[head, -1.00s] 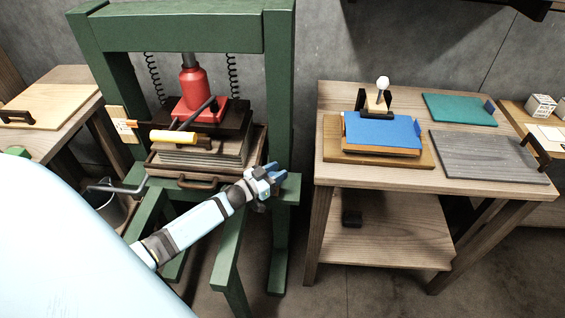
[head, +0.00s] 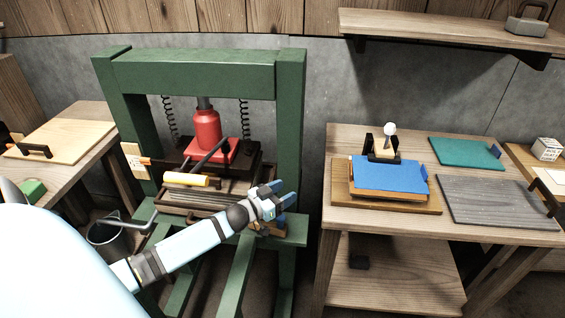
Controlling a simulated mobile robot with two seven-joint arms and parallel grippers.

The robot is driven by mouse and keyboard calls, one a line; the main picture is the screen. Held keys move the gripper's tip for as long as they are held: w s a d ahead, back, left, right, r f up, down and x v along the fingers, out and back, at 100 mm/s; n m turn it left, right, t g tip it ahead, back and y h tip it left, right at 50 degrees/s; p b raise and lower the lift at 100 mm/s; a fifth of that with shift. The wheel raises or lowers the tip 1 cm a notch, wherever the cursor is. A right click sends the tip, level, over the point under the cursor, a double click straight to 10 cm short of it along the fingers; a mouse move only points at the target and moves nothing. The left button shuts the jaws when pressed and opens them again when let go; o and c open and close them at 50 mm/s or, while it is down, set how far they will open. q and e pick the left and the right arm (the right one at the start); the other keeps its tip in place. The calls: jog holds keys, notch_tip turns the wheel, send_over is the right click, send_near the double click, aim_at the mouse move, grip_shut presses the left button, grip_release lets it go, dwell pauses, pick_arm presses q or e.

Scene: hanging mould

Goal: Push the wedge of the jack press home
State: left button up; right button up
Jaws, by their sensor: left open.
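The jack press is a green frame (head: 185,75) with a red bottle jack (head: 207,131) under its top beam. The jack stands on a dark plate over a stack of boards (head: 195,194). A lever with a yellow grip (head: 187,180) sticks out in front. My left gripper (head: 286,193) is open and empty, in front of the press's right post. A small brown and blue piece (head: 270,226) lies just below it on the lower green beam, partly hidden. I cannot tell whether this is the wedge. My right gripper is out of view.
To the right, a wooden table (head: 490,233) holds a blue-topped block (head: 388,177), a green board (head: 466,153) and a grey board (head: 495,202). A bucket (head: 107,234) stands at the press's left. A shelf (head: 440,28) hangs upper right.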

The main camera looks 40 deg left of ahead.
pick_arm(q)
notch_tip(320, 180, up, 11)
jog(key=p, duration=0.1)
jog(key=shift+f, duration=0.2)
dwell(0.4)
